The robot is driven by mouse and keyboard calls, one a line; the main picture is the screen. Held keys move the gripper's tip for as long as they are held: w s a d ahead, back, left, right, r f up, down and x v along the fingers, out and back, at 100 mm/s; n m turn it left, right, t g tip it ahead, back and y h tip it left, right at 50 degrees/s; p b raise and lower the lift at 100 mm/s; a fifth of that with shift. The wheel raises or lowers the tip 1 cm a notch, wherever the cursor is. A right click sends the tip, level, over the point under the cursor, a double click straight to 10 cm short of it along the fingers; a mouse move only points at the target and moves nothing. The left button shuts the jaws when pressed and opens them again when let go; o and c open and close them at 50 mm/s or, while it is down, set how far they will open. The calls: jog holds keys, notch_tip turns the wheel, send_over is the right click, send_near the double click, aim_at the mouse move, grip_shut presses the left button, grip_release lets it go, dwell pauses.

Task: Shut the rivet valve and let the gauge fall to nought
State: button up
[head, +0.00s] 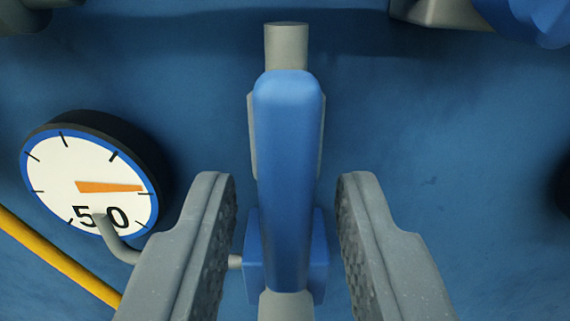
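The valve shows as a long blue lever handle (290,150) over a blue body (252,265) on a grey vertical pipe (286,44). The handle lies in line with the pipe. My gripper (289,190) is open, with one finger on each side of the handle and a visible gap on both sides. The round gauge (62,165) with a blue rim is at the left, joined to a bent grey tube (117,245). Its orange needle (112,187) points right, above the printed number 50.
A yellow bar (60,258) runs diagonally at the lower left. The blue wall (450,150) is mostly bare to the right. Grey and blue parts (520,15) show at the top right. A dark round edge (564,188) shows at the far right.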

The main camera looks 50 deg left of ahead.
dwell(0.6)
jog(key=shift+c, duration=0.3)
grip_shut()
jog(key=m+p, duration=0.1)
jog(key=p, duration=0.1)
jog(key=m+p, duration=0.1)
jog(key=p, duration=0.2)
jog(key=shift+r, duration=0.3)
jog(key=m+p, duration=0.3)
jog(key=p, duration=0.3)
jog(key=shift+p, duration=0.35)
jog(key=shift+w+f+m, duration=0.1)
jog(key=shift+f+m, duration=0.15)
jog(key=shift+m, duration=0.25)
jog(key=m, duration=0.4)
jog(key=shift+m, duration=0.4)
jog(key=m, duration=0.6)
jog(key=shift+m, duration=0.3)
jog(key=shift+o, duration=0.3)
grip_release()
